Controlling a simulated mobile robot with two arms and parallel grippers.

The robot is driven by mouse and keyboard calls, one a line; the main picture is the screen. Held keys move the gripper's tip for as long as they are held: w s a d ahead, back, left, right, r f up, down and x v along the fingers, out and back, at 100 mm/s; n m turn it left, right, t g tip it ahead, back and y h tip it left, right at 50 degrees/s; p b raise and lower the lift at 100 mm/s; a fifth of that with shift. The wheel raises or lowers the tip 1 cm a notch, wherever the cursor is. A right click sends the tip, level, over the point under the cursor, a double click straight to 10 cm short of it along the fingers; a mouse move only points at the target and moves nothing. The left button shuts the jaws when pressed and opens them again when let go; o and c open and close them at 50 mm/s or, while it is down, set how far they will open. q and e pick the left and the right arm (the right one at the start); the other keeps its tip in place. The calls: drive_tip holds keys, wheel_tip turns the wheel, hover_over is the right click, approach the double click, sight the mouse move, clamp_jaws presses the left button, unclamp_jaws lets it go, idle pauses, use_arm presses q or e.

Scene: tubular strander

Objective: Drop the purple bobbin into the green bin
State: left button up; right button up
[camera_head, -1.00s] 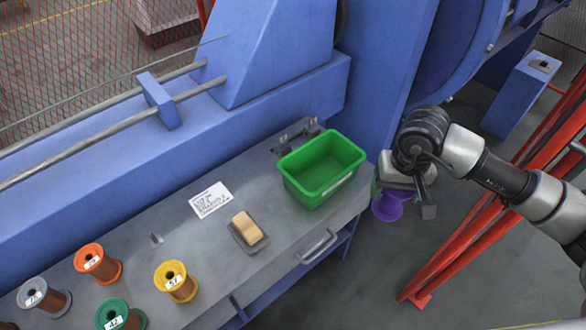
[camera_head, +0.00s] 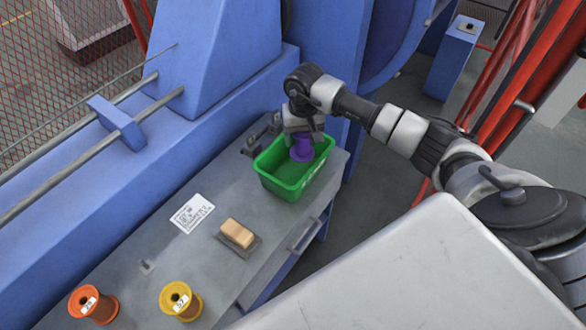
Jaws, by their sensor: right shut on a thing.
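The purple bobbin (camera_head: 302,150) is in my right gripper (camera_head: 304,138), which is shut on it. The bobbin is over the opening of the green bin (camera_head: 290,190), near its back right side. I cannot tell how far the bobbin is above the bin floor or whether it dips below the rim. The green bin is open-topped and stands on the grey bench near its far right end. The gripper hides the upper part of the bobbin. My left gripper is not in view.
A tan block (camera_head: 238,233) and a white card (camera_head: 192,213) lie before the bin. Blue machine frame (camera_head: 200,125) rises behind the bench.

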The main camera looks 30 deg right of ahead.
wheel_tip(320, 180, down, 3)
drive_tip(key=shift+b, duration=0.5)
drive_tip(key=o, duration=1)
wheel_tip(320, 180, up, 11)
drive_tip(key=shift+f+b, duration=0.1)
drive_tip(key=shift+b, duration=0.45)
